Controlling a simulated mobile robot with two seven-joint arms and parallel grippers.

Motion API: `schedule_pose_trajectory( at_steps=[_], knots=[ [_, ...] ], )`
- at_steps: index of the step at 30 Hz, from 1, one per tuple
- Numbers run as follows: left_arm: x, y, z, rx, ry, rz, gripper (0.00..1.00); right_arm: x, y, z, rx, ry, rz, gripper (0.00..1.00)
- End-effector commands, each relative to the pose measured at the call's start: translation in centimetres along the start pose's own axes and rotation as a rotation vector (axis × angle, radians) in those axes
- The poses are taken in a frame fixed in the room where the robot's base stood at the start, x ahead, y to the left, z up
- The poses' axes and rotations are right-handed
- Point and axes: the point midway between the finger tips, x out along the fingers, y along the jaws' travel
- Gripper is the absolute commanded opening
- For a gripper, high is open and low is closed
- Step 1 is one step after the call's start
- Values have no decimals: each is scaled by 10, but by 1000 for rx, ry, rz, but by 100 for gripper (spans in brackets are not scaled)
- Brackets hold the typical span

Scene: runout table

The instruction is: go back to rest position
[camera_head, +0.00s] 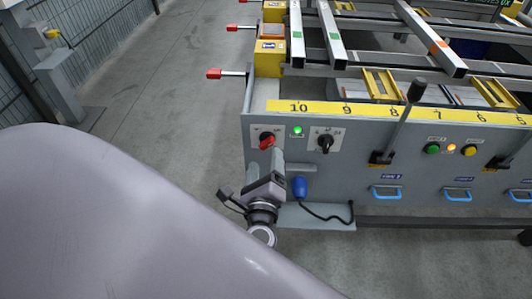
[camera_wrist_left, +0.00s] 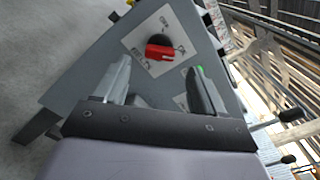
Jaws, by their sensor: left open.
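My left gripper (camera_head: 275,165) is in front of the left end of the runout table's grey front panel (camera_head: 350,165). In the left wrist view the two fingers of the gripper (camera_wrist_left: 159,66) are spread apart with nothing between them. A red rotary switch (camera_head: 267,141) on a white plate sits just beyond the fingertips. It also shows in the left wrist view (camera_wrist_left: 160,52), ahead of the gap between the fingers; I cannot tell whether a finger touches it. My right gripper is in neither view.
A green lamp (camera_head: 297,131) glows beside a black rotary knob (camera_head: 325,143). A blue pendant (camera_head: 299,187) with a black cable hangs below. A black lever (camera_head: 400,120) stands out from the panel. Open grey floor (camera_head: 165,80) lies left of the table.

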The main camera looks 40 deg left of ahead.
Motion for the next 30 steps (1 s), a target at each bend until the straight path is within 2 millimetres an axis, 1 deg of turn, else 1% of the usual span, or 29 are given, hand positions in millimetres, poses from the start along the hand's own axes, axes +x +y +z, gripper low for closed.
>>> schedule_pose_trajectory(
  at_steps=[1, 3, 6, 23, 26, 29, 30],
  knots=[
    [-6, 0, 0, 0, 1, 1, 70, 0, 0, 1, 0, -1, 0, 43],
    [-12, 0, 0, 0, 1, 0, 70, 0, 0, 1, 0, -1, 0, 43],
    [-15, 0, 0, 0, 0, -1, 70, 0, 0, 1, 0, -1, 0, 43],
    [-16, 2, -1, -12, 9, 7, 70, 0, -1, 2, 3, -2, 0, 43],
    [-19, 13, -7, -78, 54, 44, 70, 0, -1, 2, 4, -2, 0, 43],
    [-26, 31, -18, -213, 138, 118, 70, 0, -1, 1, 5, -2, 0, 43],
    [-30, 40, -24, -285, 180, 156, 70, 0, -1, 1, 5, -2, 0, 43]
  ],
)
